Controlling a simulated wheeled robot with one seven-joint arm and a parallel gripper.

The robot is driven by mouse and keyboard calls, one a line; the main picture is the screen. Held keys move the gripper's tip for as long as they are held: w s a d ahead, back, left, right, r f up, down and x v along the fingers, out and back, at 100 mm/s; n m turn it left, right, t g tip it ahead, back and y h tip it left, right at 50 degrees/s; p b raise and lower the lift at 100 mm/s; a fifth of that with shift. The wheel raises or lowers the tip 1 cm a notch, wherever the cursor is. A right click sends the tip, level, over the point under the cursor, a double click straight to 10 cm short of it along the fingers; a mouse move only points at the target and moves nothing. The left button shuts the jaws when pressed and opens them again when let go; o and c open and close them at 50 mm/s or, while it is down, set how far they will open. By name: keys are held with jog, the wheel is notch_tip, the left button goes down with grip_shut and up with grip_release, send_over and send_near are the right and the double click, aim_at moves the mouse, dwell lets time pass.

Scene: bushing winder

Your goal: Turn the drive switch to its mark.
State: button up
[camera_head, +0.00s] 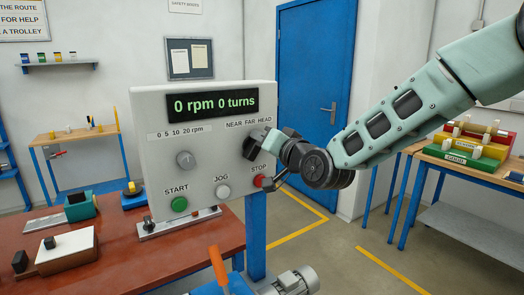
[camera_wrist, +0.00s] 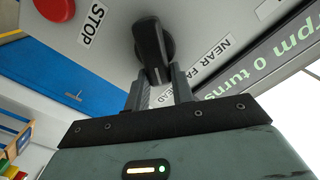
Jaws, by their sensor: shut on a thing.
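The drive switch is a black bar-shaped knob on the grey control panel (camera_head: 150,118), below the NEAR FAR HEAD label (camera_head: 248,122). In the wrist view the knob (camera_wrist: 150,38) sits with its end between my fingers, and a short white line shows near that end. This end points roughly toward the HEAD side of the label (camera_wrist: 228,43), whose middle is partly covered by a finger. My gripper (camera_wrist: 160,82) is shut on the knob.
The red STOP button (camera_head: 259,181) is close below my gripper. The speed knob (camera_head: 186,160), green START button (camera_head: 179,205) and JOG button (camera_head: 222,191) are to the left. The display (camera_head: 212,104) above reads 0 rpm 0 turns. A motor (camera_head: 293,284) stands below.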

jog(key=shift+w+d+f+m+b, duration=0.1)
jog(key=shift+f+m+b, duration=0.05)
jog(key=shift+m+b, duration=0.45)
jog(key=o, duration=1)
jog(key=b+v, duration=0.3)
jog(key=v, duration=1.4)
jog(key=shift+d+b, duration=0.2)
jog(key=shift+b, duration=0.1)
